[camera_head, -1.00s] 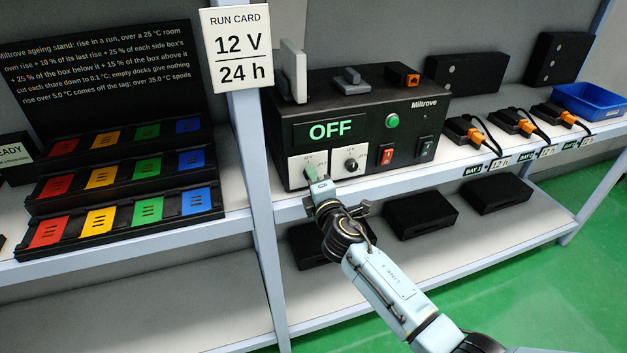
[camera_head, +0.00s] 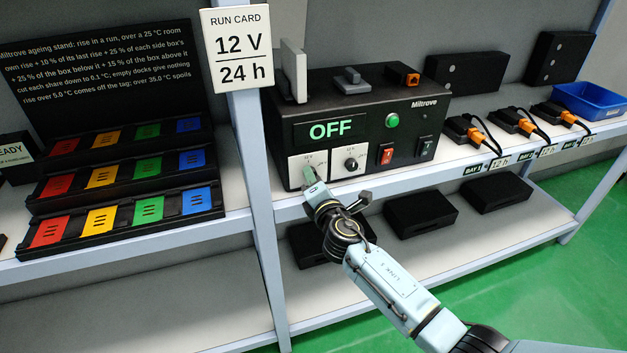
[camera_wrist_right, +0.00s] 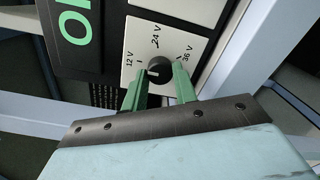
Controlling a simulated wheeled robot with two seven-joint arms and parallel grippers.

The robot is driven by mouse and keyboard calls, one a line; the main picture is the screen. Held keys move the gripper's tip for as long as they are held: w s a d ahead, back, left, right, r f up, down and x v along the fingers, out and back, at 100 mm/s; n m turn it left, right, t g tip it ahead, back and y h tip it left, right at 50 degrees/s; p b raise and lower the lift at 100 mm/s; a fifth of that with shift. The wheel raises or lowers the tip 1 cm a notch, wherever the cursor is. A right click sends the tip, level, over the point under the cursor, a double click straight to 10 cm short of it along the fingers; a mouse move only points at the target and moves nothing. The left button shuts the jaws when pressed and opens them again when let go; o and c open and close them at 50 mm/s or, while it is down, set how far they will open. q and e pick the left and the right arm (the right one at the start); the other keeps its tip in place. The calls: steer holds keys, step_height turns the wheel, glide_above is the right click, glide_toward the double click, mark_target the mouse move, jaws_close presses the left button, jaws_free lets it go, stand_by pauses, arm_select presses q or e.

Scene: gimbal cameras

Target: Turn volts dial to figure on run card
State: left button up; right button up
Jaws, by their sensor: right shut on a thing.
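The volts dial (camera_wrist_right: 160,68) is a black knob with a white mark on a pale plate marked 12 V, 24 V and 36 V. In the wrist view its mark points left, toward the 12 V side. The green fingers of my right gripper (camera_wrist_right: 160,82) are shut on the knob, one on each side. In the head view my right gripper (camera_head: 312,178) is at the left plate of the black power unit (camera_head: 300,105) and hides the dial. The unit's display (camera_head: 330,130) reads OFF. The run card (camera_head: 237,50) reads 12 V, 24 h. My left gripper is out of view.
A second dial (camera_head: 351,164) sits just right of the gripper, with a red switch (camera_head: 386,155) and green button (camera_head: 392,120) beyond. A shelf post (camera_head: 253,160) stands close left. Colored docks (camera_head: 120,222) fill the left shelf.

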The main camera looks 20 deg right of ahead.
steer(key=o, duration=1)
steer(key=shift+c, duration=0.2)
steer(key=s+p, duration=0.1)
steer(key=s, duration=1.2)
steer(key=shift+s+r, duration=0.15)
steer(key=shift+s, duration=0.05)
steer(key=shift+d, duration=0.1)
